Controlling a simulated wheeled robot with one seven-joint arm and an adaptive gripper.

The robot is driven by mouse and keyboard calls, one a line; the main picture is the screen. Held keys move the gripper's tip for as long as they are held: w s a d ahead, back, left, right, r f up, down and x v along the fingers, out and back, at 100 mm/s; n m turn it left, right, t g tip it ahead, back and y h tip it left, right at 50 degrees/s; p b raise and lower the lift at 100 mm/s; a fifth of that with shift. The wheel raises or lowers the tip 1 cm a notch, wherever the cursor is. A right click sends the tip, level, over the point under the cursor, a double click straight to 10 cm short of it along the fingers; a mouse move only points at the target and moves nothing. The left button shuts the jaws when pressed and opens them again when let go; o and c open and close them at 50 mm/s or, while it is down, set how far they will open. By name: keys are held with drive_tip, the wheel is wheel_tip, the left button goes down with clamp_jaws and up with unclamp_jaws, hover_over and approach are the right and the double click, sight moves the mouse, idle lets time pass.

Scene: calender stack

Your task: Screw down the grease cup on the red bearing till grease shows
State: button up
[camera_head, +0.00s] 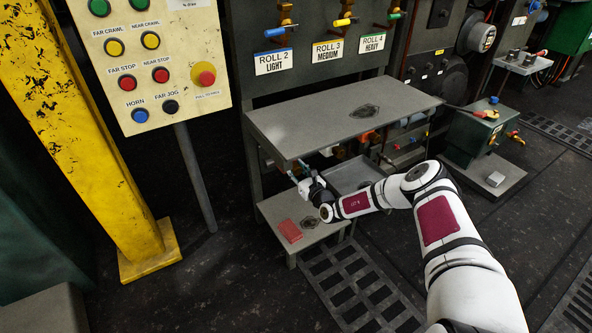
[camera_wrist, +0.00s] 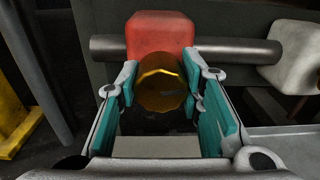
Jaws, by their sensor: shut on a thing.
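The red bearing (camera_wrist: 160,34) is a rounded red block on a grey horizontal shaft (camera_wrist: 230,50), at the top of the wrist view. The brass grease cup (camera_wrist: 162,88) sits right in front of it, between the teal finger pads of my gripper (camera_wrist: 160,80). The gripper is shut on the cup. No grease can be made out around the cup; the joint with the bearing is partly hidden by the cup. In the head view my gripper (camera_head: 299,171) reaches under the grey shelf's edge, and the bearing and cup cannot be made out there.
The grey shelf (camera_head: 290,135) overhangs my gripper. A pale block (camera_wrist: 295,57) sits on the shaft's right. A yellow post (camera_head: 85,120) and button panel (camera_head: 150,95) stand left.

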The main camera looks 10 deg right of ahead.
idle(0.3)
drive_tip(key=o, duration=1.2)
drive_tip(key=shift+c, duration=0.2)
drive_tip(key=shift+s, duration=0.1)
drive_tip(key=v, duration=1.1)
drive_tip(key=shift+s, duration=0.4)
drive_tip(key=shift+s+d, duration=0.1)
drive_tip(key=shift+d, duration=0.05)
